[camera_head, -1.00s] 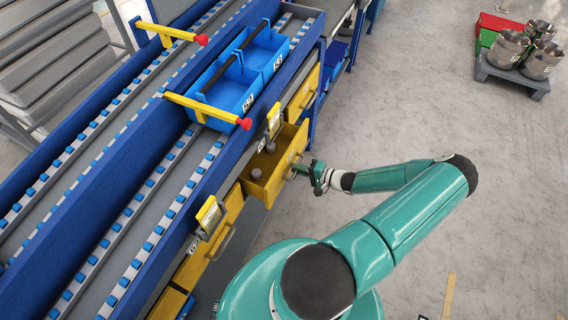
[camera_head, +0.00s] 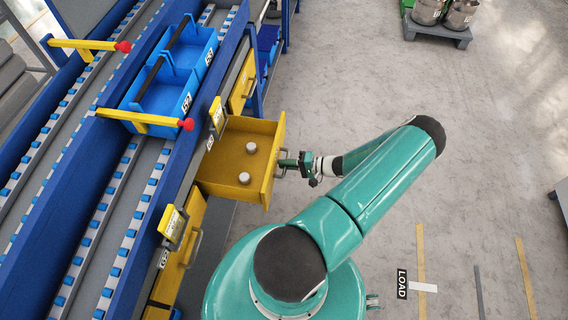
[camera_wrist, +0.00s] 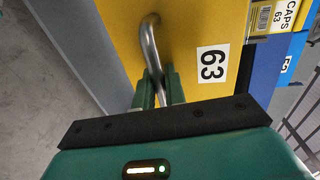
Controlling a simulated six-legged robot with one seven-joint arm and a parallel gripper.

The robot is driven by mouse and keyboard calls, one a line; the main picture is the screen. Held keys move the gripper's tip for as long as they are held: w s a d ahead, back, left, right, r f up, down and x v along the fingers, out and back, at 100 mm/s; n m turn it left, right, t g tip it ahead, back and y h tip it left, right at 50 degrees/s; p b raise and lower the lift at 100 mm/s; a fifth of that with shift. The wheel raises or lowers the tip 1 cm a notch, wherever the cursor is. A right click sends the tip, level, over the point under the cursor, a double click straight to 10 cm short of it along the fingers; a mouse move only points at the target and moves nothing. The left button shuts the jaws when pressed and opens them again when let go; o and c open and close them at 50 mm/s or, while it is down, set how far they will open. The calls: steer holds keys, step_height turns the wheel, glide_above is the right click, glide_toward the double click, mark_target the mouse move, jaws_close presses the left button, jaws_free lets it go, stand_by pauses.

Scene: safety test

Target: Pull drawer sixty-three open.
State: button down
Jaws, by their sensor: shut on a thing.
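Drawer sixty-three (camera_head: 232,173) is a yellow drawer pulled well out from the blue conveyor frame. Two small grey round pieces (camera_head: 251,148) lie inside it, one nearer the front. In the wrist view its yellow front (camera_wrist: 190,25) carries a white label reading 63 (camera_wrist: 212,64). My gripper (camera_head: 285,164) is at the drawer's front, shut on the curved metal handle (camera_wrist: 149,38). In the wrist view the green fingers (camera_wrist: 157,88) close around the handle's lower part.
Other yellow drawers, one nearer (camera_head: 182,245) and one farther (camera_head: 243,84), look closed. Blue bins (camera_head: 165,92) stand on the conveyor above. A grey pallet with metal pots (camera_head: 437,31) is at the back right. The grey floor to the right is mostly clear.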

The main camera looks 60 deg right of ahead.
steer(key=shift+a, duration=0.1)
steer(key=c, duration=1.8)
jaws_free()
steer(key=v, duration=1.3)
steer(key=shift+s, duration=0.4)
